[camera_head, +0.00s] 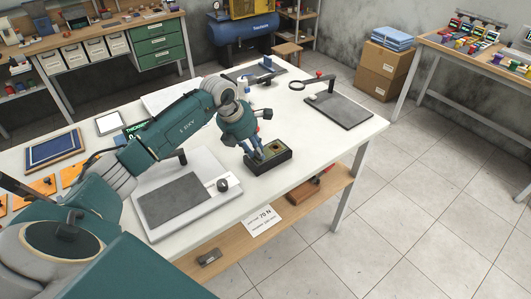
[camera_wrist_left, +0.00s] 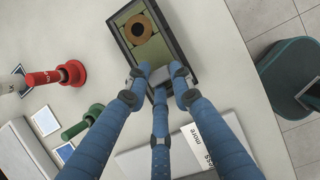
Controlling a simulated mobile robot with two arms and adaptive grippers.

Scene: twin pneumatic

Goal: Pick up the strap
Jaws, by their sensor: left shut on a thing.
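My left gripper (camera_head: 262,158) reaches down into a small black tray (camera_head: 277,163) near the front edge of the white table. In the left wrist view its three blue fingers (camera_wrist_left: 162,78) close around a small dark grey piece, which looks to be the strap (camera_wrist_left: 181,71). The fingers hide much of it. The strap is at the near end of the tray, and I cannot tell whether it is clear of the floor. A brown ring with a dark centre (camera_wrist_left: 138,29) lies on an olive pad at the tray's other end. My right gripper is not in view.
A white-framed grey plate (camera_head: 178,198) lies left of the tray. A dark board with a magnifier (camera_head: 340,108) stands to the right. A red-handled tool (camera_wrist_left: 65,76) and a green one (camera_wrist_left: 82,122) are beside the tray. A wooden shelf (camera_head: 240,237) runs below.

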